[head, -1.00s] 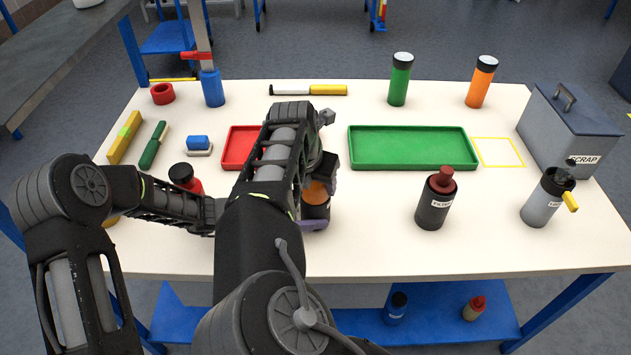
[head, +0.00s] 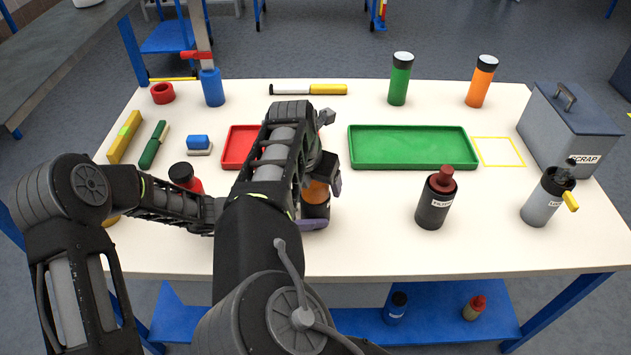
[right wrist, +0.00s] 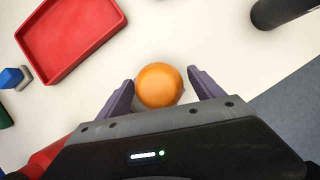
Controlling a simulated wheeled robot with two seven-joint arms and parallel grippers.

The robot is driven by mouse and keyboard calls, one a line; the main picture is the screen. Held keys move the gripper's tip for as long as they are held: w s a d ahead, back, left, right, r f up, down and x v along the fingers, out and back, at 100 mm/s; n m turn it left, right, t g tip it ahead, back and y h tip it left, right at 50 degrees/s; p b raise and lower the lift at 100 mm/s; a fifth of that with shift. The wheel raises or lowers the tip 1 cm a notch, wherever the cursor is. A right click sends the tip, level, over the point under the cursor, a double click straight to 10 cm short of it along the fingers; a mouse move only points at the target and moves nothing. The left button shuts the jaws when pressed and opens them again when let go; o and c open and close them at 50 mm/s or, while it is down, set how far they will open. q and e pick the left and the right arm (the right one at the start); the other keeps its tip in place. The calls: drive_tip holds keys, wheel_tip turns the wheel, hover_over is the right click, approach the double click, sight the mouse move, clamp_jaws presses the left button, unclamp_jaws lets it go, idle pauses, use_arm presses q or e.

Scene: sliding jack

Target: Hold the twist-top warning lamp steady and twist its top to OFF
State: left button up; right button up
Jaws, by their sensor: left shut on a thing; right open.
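The warning lamp stands on the table with an orange dome (head: 316,191) over a dark body (head: 317,211), partly hidden by my arms. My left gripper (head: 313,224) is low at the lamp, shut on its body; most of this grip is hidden. My right gripper (head: 327,178) is above, around the top of the lamp. In the right wrist view the orange dome (right wrist: 159,86) sits between the two open purple fingers of my right gripper (right wrist: 158,85), with small gaps on both sides. No ON or OFF mark on the lamp is readable.
A red tray (head: 238,160) lies behind the lamp and a green tray (head: 414,165) is right of it. A black bottle with a red top (head: 433,208) and a grey canister (head: 541,205) stand to the right. A red-and-black bottle (head: 188,182) is close to my left forearm.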

drive_tip(key=v, duration=1.2)
drive_tip(key=shift+a+f, duration=0.1)
use_arm(q)
drive_tip(key=o, duration=1.3)
drive_tip(key=shift+a, duration=0.1)
drive_tip(key=v, duration=0.6)
drive_tip(key=shift+s+a+r, duration=0.15)
drive_tip(key=shift+a, duration=0.1)
drive_tip(key=shift+s+a+r, duration=0.1)
drive_tip(key=shift+s+a, duration=0.05)
drive_tip(key=shift+a, duration=0.2)
use_arm(e)
drive_tip(key=shift+s, duration=0.1)
